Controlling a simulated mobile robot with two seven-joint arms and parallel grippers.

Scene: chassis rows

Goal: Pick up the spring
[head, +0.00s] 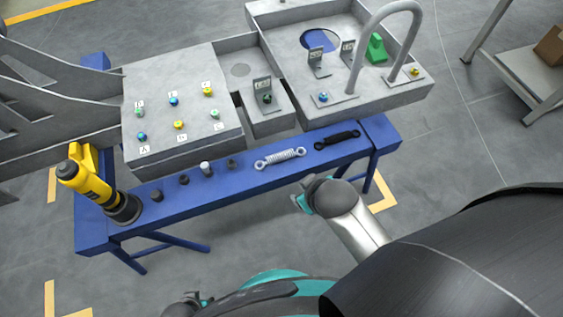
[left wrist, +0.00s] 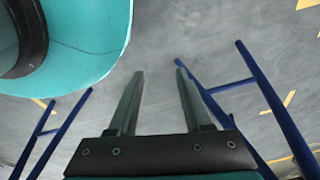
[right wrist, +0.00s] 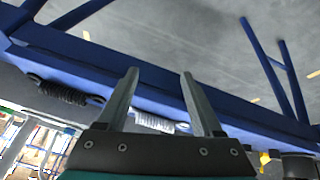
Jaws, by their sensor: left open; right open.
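A silver coil spring (head: 280,158) with an eye at each end lies on the blue bench (head: 226,186), right of the middle. In the right wrist view the spring (right wrist: 153,122) shows partly between my right fingers, and a finger hides part of it. A similar black spring (head: 337,140) lies to its right and also shows in the right wrist view (right wrist: 65,93). My right gripper (head: 303,200) is open and empty, in front of the bench and apart from the spring. My left gripper (left wrist: 160,72) is open and empty over the floor, low in the head view (head: 200,301).
A yellow-black power tool (head: 92,187) stands at the bench's left end. Several small dark parts (head: 183,179) and a light-topped one (head: 206,168) lie left of the spring. Grey chassis trays (head: 180,95) with a curved tube (head: 362,55) stand behind.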

